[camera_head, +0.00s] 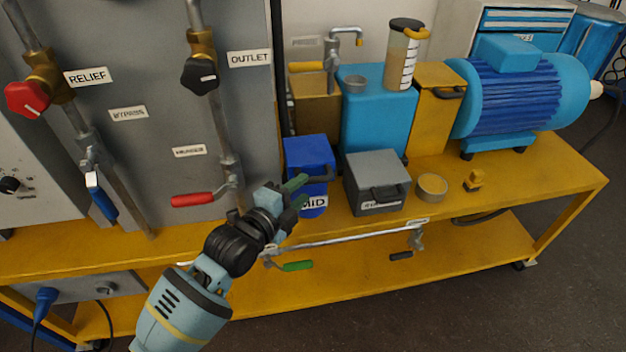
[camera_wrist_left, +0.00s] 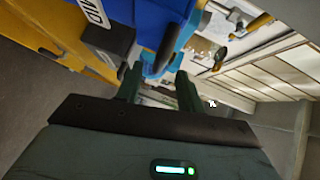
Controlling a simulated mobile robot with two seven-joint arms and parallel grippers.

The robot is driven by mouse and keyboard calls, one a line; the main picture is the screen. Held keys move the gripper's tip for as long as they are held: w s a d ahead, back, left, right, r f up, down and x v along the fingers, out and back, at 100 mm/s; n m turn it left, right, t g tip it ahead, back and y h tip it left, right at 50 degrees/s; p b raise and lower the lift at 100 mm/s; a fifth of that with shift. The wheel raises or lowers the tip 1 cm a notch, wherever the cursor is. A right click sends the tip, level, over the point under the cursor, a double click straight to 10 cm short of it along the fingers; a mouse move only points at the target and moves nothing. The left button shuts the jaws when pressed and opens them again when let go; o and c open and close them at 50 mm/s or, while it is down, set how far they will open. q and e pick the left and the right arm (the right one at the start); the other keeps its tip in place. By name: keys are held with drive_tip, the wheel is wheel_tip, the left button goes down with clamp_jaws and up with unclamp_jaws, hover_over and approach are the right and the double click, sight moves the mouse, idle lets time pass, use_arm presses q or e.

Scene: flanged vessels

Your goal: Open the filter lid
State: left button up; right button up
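A blue box (camera_head: 309,152) with a dark bar handle (camera_head: 319,178) stands on the yellow bench; its front label is partly covered and ends in "MID". A grey box (camera_head: 376,176) with a dark lid handle stands just right of it; its label is too small to read. I cannot tell from the labels which one is the filter. My left gripper (camera_head: 299,191) is at the front of the blue box, near its handle. My right gripper is out of view.
A red-handled valve (camera_head: 192,199) and pipes are left of the gripper. A horizontal pipe with a green lever (camera_head: 297,266) runs below the bench front. A round tan cup (camera_head: 432,187) sits right of the grey box.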

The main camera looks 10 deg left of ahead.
sight(309, 183)
use_arm(q)
drive_tip(key=shift+x, duration=2.7)
drive_tip(key=shift+s, duration=0.1)
clamp_jaws()
